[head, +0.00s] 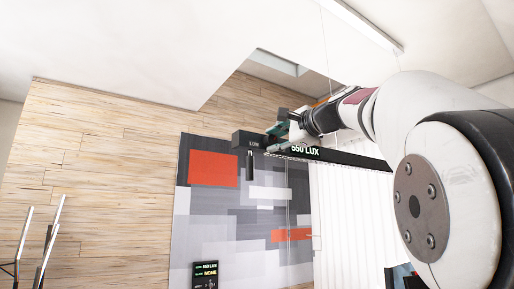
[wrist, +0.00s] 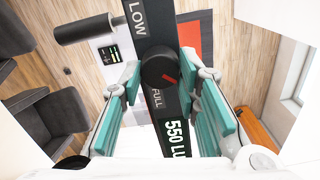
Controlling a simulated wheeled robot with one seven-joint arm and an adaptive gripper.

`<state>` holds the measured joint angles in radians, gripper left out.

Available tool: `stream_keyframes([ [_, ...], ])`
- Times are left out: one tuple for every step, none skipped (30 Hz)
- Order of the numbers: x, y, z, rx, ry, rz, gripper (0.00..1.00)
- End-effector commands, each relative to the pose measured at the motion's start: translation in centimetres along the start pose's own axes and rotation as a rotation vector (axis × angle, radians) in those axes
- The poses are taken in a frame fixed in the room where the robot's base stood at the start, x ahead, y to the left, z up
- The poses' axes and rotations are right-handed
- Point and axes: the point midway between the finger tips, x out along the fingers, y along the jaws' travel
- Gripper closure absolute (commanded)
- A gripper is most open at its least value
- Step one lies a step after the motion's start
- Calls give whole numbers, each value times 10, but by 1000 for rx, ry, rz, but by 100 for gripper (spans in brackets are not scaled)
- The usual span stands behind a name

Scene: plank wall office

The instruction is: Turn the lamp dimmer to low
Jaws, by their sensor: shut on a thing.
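The dimmer is a round black knob (wrist: 160,73) with a red mark, on a long black bar (wrist: 181,125). LOW is printed on the bar beyond the knob and FULL on the near side. The red mark points to the lower right, on the FULL side. A lit readout on the bar (head: 305,150) says 550 LUX. My gripper (wrist: 161,76) has its teal fingers shut on the knob, one on each side. In the head view my gripper (head: 281,131) is at the bar's left part and hides the knob.
A black cylinder (wrist: 88,27) sticks out from the bar near LOW and hangs down in the head view (head: 250,165). A small panel (head: 205,274) also reads 550 LUX. Behind are a patterned grey and red panel (head: 214,170) and a plank wall (head: 90,160). Dark chairs (wrist: 45,115) stand below.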

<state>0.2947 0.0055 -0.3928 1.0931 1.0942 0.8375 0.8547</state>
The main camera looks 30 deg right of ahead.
Motion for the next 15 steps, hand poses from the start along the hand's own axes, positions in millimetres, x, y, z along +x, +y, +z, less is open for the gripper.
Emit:
stream_keyframes([
  [1,1,-1,-45,1,-1,98],
  [1,1,0,-74,1,-1,98],
  [1,0,0,-111,1,-1,98],
  [1,0,0,-140,0,-1,98],
  [1,0,0,-169,0,-1,98],
  [1,0,0,-207,0,-1,98],
  [1,0,0,-235,0,-1,98],
  [1,0,0,-263,0,-1,98],
  [1,0,0,-301,0,-1,98],
  [1,0,0,-329,0,0,98],
  [1,0,0,-358,0,-1,98],
  [1,0,0,-395,0,-1,98],
  [1,0,0,-425,0,-1,98],
  [1,0,0,-454,0,-1,98],
  [1,0,0,-492,0,-1,98],
])
